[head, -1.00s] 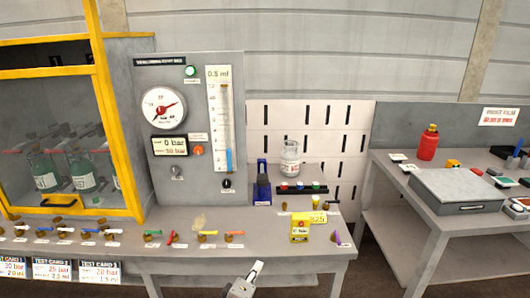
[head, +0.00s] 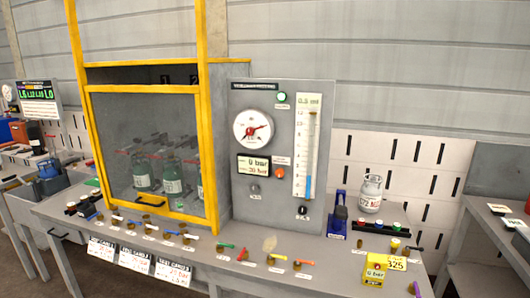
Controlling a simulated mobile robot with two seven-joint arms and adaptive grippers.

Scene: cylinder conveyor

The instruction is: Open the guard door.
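The guard door (head: 115,150) is a large grey see-through panel in a yellow frame, at the left of the head view. It covers the front of the cabinet and looks closed, with a narrow gap above its top yellow bar. Green gas cylinders (head: 172,184) with white labels stand behind it. Neither of my grippers is in view.
A grey panel with a round gauge (head: 253,127) and a tall scale (head: 306,150) stands right of the cabinet. Small coloured-handled fittings (head: 222,248) line the bench front. A crate (head: 50,185) stands far left.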

